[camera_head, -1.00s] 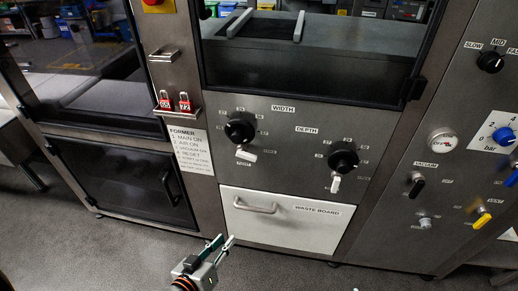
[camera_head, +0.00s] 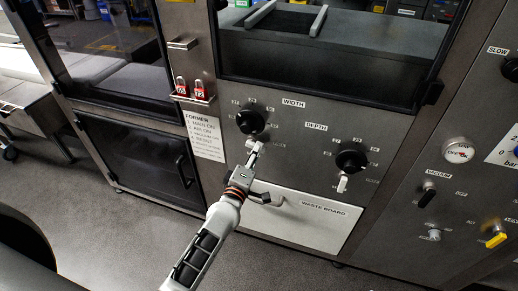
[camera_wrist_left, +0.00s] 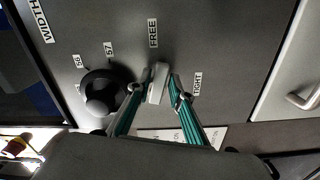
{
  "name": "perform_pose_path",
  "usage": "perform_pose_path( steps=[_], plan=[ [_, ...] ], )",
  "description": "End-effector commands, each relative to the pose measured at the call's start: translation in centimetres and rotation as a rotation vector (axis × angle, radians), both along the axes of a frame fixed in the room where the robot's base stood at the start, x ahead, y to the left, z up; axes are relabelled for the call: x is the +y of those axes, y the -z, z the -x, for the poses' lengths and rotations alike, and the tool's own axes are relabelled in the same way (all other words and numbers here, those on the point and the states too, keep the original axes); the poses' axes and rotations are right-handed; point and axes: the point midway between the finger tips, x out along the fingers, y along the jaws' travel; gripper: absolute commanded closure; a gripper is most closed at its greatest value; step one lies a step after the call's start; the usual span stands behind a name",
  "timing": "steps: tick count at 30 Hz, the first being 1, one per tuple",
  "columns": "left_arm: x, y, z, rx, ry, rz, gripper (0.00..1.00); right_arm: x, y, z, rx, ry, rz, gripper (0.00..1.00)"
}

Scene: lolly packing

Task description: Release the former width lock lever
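The width lock lever, a small pale handle, sits just below the black WIDTH knob (camera_head: 250,121) on the grey panel. In the left wrist view the lever (camera_wrist_left: 158,84) lies between my fingertips, beside the black knob (camera_wrist_left: 104,92), with the FREE label (camera_wrist_left: 153,33) and the TIGHT label (camera_wrist_left: 197,84) near it. My left gripper (camera_head: 256,145) reaches up to the panel there, its fingertips close against both sides of the lever. In the head view the fingers partly hide it. My right gripper is not in view.
The DEPTH knob (camera_head: 351,161) and its own white lever (camera_head: 342,184) are to the right. The WASTE BOARD drawer (camera_head: 330,222) is below, its handle behind my gripper. Two red padlocks (camera_head: 190,90) hang on a ledge at upper left.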

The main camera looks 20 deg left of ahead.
Motion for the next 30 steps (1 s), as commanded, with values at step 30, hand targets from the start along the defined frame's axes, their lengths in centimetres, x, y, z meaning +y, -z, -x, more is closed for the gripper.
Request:
perform_pose_path(
  steps=[30],
  plan=[
    [-0.2,-0.6,-2.3,0.004,0.002,0.124,1.00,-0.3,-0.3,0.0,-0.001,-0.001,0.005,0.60]
  ],
)
